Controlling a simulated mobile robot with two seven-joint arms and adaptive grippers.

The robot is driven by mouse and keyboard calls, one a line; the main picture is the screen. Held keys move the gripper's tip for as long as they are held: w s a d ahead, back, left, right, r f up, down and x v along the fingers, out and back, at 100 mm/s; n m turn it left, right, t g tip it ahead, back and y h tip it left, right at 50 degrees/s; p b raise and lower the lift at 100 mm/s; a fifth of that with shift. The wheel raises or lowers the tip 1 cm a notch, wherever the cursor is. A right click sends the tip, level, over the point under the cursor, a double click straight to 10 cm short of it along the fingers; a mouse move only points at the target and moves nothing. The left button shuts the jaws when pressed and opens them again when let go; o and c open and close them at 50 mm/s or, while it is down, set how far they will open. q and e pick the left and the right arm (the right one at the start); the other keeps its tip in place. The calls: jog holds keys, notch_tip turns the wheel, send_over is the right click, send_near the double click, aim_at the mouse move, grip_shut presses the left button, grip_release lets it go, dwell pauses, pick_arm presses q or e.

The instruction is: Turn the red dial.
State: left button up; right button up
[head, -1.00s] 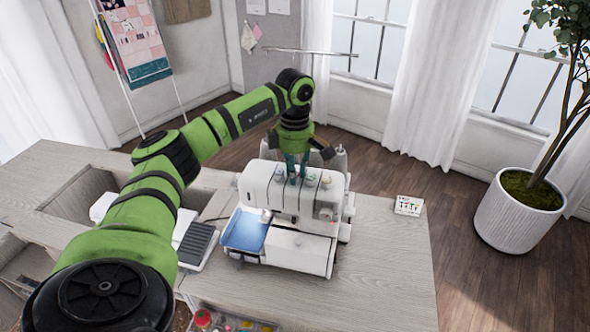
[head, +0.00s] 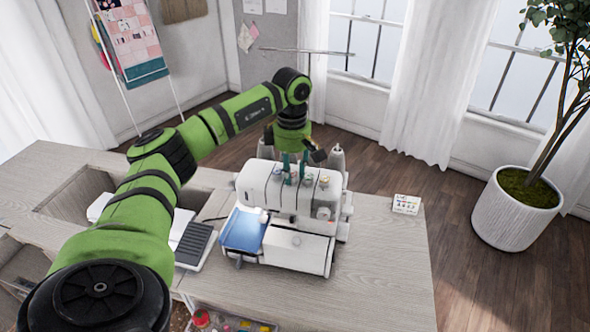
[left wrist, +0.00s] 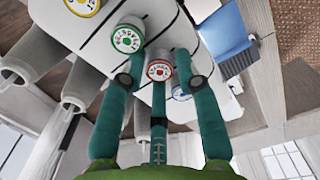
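The red dial (left wrist: 159,71) is on the white sewing machine (head: 268,185), between a green-ringed dial (left wrist: 127,38) and a blue-ringed one (left wrist: 180,93). A yellow-ringed dial (left wrist: 83,4) is at the top edge of the left wrist view. My left gripper (head: 294,171) is over the row of dials, its teal fingers pointing down. In the left wrist view its fingers are spread, with the red dial between the outer two and in line with the middle one. I cannot tell whether they touch it. In the head view the fingers hide the red dial. My right gripper is not in view.
The machine stands on a wooden table (head: 385,270). Grey thread cones (left wrist: 80,88) stand close beside the gripper. A blue plate (head: 243,230) is at the machine's front. Bare table lies in front.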

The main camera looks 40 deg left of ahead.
aim_at(294, 173)
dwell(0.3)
pick_arm(q)
jog(key=shift+d+n, duration=0.1)
jog(key=shift+n, duration=0.8)
notch_tip(294, 173, up, 7)
jog(key=shift+w+d+r+b, duration=0.1)
jog(key=shift+b, duration=1.1)
jog(key=shift+t+h, duration=0.5)
jog(key=shift+h, duration=0.3)
jog(key=w+d+f, duration=0.1)
jog(key=d, duration=0.1)
jog(key=w+d+f, duration=0.1)
jog(key=d, duration=0.1)
jog(key=d+f, duration=0.1)
jog(key=d, duration=0.1)
jog(key=shift+w, duration=0.4)
jog(key=w+d+f+t+h, duration=0.1)
jog(key=d+h, duration=0.8)
jog(key=d, duration=1.5)
jog(key=shift+w+d+f+t+h, duration=0.15)
jog(key=shift+w+d+t+h, duration=0.35)
jog(key=shift+t, duration=0.5)
jog(key=shift+w+a, duration=0.1)
